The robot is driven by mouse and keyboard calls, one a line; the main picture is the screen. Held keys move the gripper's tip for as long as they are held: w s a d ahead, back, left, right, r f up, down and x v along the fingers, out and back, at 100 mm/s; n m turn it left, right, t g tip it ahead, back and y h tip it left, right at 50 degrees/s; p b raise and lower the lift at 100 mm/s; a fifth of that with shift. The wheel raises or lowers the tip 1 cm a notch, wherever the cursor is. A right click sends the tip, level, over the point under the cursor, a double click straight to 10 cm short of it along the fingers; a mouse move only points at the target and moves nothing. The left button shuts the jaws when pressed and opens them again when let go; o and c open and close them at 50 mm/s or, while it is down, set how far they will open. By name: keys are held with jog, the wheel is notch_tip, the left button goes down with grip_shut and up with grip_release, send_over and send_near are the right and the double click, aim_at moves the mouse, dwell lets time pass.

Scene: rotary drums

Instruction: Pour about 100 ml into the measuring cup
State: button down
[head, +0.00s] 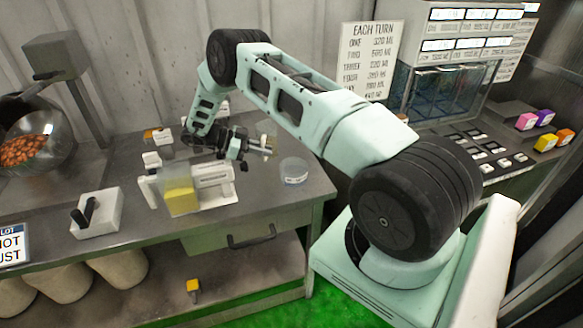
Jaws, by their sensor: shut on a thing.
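My gripper (264,146) is above the right part of the bench, its fingers pointing right. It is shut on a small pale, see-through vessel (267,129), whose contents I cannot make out. A clear, round, low container (294,171), possibly the measuring cup, stands on the bench just right of and below the gripper. A clear tank with yellow contents (181,196) stands left of the gripper, joined to a white body (214,180). I cannot tell whether the round container holds liquid.
A white box with a black lever (97,213) stands at the left of the bench (130,243). A sign headed "EACH TURN" (369,58) hangs behind. A metal drum with orange pieces (35,140) is at far left. Small white blocks (152,160) stand behind the tank.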

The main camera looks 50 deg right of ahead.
jog(key=shift+s+r+p, duration=0.1)
jog(key=shift+r+p, duration=0.1)
jog(key=shift+p, duration=0.1)
jog(key=shift+d+p, duration=0.1)
jog(key=shift+p, duration=0.25)
jog(key=s+f+m+t+p, duration=0.1)
jog(key=t, duration=0.1)
jog(key=s+f+m+t+y+p, duration=0.1)
jog(key=f+t, duration=0.1)
jog(key=t, duration=0.1)
jog(key=s+f+m+t+p, duration=0.1)
jog(key=m+t+p, duration=0.1)
jog(key=t, duration=0.1)
jog(key=shift+s+f+y, duration=0.15)
jog(key=shift+s+y, duration=0.15)
jog(key=shift+s, duration=0.1)
jog(key=shift+f+t+b, duration=0.15)
jog(key=shift+t+b, duration=0.25)
jog(key=shift+b, duration=0.55)
jog(key=shift+w+b, duration=0.1)
jog(key=shift+b, duration=0.25)
jog(key=shift+r+t+b, duration=0.2)
jog(key=shift+t+b, duration=0.1)
jog(key=shift+b, duration=0.8)
